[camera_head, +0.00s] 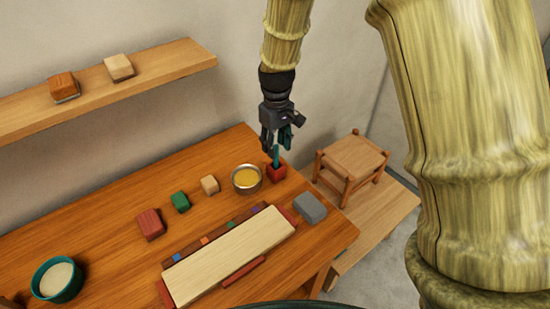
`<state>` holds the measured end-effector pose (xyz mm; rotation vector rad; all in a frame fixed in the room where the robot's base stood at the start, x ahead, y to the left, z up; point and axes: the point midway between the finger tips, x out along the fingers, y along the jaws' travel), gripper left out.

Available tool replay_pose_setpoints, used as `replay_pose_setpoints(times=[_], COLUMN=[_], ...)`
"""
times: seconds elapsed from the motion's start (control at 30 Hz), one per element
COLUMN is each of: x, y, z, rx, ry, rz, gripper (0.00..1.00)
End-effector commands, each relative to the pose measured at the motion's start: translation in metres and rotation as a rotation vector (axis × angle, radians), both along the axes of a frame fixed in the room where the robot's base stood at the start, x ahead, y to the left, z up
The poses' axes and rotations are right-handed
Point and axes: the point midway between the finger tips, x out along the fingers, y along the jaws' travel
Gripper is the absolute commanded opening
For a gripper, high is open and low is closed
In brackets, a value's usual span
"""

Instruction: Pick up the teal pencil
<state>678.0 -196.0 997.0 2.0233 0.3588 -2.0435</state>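The teal pencil (277,158) stands roughly upright, its lower end in or behind a small red block-like holder (277,173) at the back right of the wooden table. My gripper (275,146) points down directly over the holder, with its dark fingers at the pencil's upper part. The fingers hide the pencil's top. At this size I cannot tell whether they are closed on the pencil or only around it.
A metal bowl with yellow contents (246,179) stands just left of the holder. A pale board (230,255), a grey block (310,208) and small coloured blocks (180,202) lie on the table (110,240). A stool (352,158) stands to the right.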

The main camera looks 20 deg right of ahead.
Motion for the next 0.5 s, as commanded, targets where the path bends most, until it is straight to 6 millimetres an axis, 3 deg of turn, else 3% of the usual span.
replay_pose_setpoints(times=[0.5], x=[0.0], y=[0.004], z=[-0.043], rx=[0.001], ry=[0.001], rz=[0.001], gripper=[0.4])
